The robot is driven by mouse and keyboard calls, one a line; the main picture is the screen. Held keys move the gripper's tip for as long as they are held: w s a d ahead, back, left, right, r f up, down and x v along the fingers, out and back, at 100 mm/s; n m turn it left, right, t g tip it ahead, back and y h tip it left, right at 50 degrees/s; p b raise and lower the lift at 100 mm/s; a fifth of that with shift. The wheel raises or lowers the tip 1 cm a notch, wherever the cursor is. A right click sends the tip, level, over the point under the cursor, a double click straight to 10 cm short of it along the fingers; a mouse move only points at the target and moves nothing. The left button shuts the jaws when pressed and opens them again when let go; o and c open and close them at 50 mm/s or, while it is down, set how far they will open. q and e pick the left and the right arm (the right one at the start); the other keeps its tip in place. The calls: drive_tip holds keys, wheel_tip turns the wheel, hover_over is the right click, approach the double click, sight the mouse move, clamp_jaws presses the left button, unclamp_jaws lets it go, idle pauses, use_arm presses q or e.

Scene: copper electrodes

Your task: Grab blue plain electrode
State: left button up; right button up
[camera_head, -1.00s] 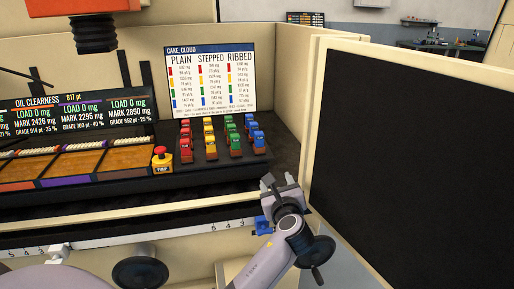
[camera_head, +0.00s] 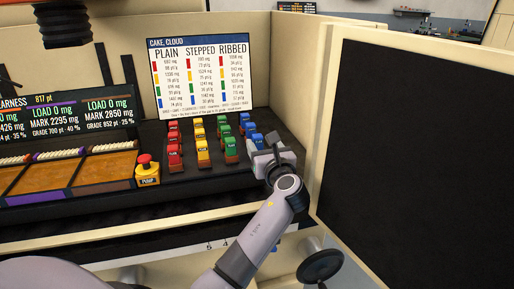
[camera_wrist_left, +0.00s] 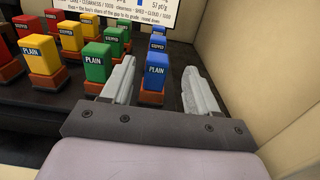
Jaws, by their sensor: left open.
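The blue plain electrode (camera_wrist_left: 155,70) is a blue block lettered PLAIN on a brown-orange base, standing upright at the near end of the blue row. In the head view the blue electrode (camera_head: 257,141) is the nearest blue one, right beside my gripper. My left gripper (camera_head: 272,152) is open at the right end of the electrode rack. In the left wrist view its fingers (camera_wrist_left: 157,72) appear on either side of the blue plain electrode, with a gap on each side. I cannot tell whether the fingertips reach fully around it. My right gripper is not in view.
A green plain electrode (camera_wrist_left: 97,64) stands close to the left finger. Yellow (camera_wrist_left: 41,56) and red electrodes (camera_head: 174,152) stand further left. A cream wall (camera_wrist_left: 228,90) rises close on the right.

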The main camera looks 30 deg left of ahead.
sight(259, 140)
use_arm(q)
drive_tip(key=shift+x, duration=2.35)
drive_tip(key=shift+s+f, duration=0.1)
clamp_jaws()
